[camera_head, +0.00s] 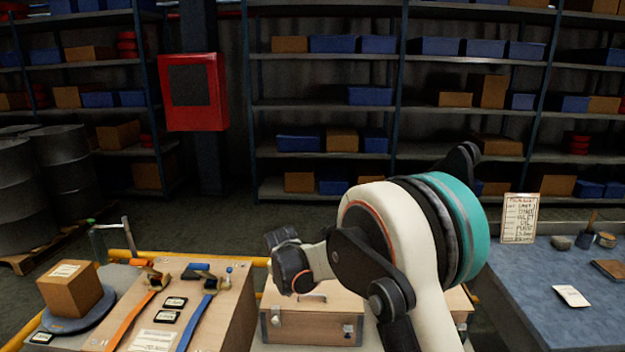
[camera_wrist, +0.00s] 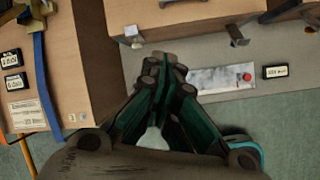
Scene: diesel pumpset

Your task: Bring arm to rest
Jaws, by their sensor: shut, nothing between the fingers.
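My arm rises at the centre right of the head view, a white and black link with a teal band. My gripper (camera_wrist: 165,68) shows in the wrist view with its dark fingers together and nothing between them. It hangs above a grey surface, beside a wooden box and near a metal plate (camera_wrist: 220,80) with a red button. I cannot tell its exact height. In the head view the fingertips are not clearly seen, as my own arm hides them.
A wooden chest (camera_head: 313,318) stands behind my arm. At left is a wooden board (camera_head: 215,325) with straps and labels, and a cardboard box (camera_head: 72,290) on a round plate. A blue-topped bench (camera_head: 560,275) is at right. Shelves and a red cabinet (camera_head: 194,92) stand behind, with open floor between.

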